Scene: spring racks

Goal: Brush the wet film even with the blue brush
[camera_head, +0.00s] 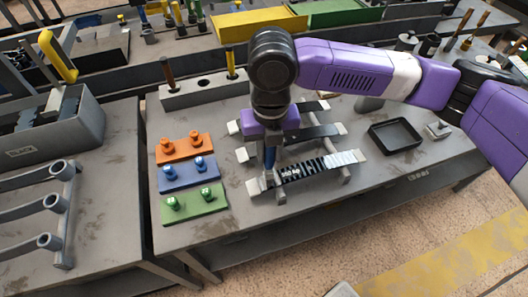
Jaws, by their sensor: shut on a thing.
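My gripper (271,143) points down over the rack in the middle of the table and is shut on the blue brush (270,160). Only a blue strip of the brush shows; my arm hides the rest. The brush's lower end is at the left part of the nearest flat spring strip (312,168). This strip is dark on the left with small white marks, and pale, streaked silver towards the right. Whether the bristles touch it I cannot tell. Two more dark strips (312,132) with pale ends lie behind it, partly hidden by my gripper.
Orange (170,155), blue (176,182) and green (182,212) blocks with knobs stand left of the rack. A grey holder (190,95) with upright handles is behind. A black tray (374,143) lies right. Bare tabletop (360,190) shows at the front right.

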